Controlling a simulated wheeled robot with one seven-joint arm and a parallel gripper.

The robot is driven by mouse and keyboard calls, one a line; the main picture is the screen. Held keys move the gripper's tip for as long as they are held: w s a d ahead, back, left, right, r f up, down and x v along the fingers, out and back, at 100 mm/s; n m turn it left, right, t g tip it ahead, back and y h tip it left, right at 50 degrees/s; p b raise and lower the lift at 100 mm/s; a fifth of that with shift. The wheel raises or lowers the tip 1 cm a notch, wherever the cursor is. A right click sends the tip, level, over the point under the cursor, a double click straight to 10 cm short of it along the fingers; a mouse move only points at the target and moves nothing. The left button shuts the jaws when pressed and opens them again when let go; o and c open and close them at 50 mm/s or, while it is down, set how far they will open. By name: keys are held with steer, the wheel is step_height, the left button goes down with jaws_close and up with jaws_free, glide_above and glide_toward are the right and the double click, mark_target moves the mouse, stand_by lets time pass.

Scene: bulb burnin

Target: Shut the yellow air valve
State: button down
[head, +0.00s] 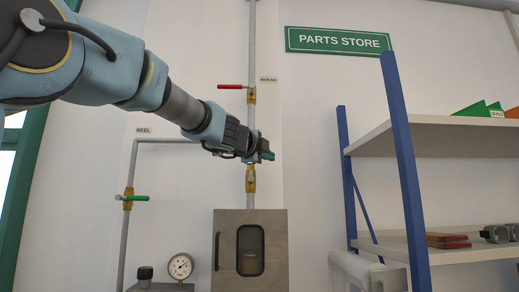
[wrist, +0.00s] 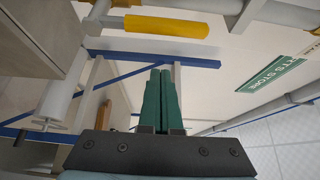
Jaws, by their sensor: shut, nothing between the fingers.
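The yellow air valve (head: 251,179) sits on the vertical pipe above a grey cabinet in the head view. My gripper (head: 268,156) is just above this valve body, in front of the pipe, and partly covers that stretch. I cannot make out the valve's lever clearly in the head view.
A red-handled valve (head: 231,87) is higher on the same pipe, and a green-handled valve (head: 134,198) is on the left pipe. The cabinet (head: 278,223) stands below. A shelf with blue posts (head: 404,165) stands to the right. A gauge (head: 180,266) is at lower left.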

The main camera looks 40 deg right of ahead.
steer(key=w+a, duration=0.2)
steer(key=w, duration=0.1)
steer(key=shift+a+b, duration=0.35)
steer(key=shift+b, duration=0.05)
steer(key=shift+w+f+b, duration=0.1)
steer(key=shift+w+b, duration=0.1)
steer(key=shift+b, duration=0.15)
steer(key=shift+a+n, duration=0.15)
steer(key=shift+n, duration=0.15)
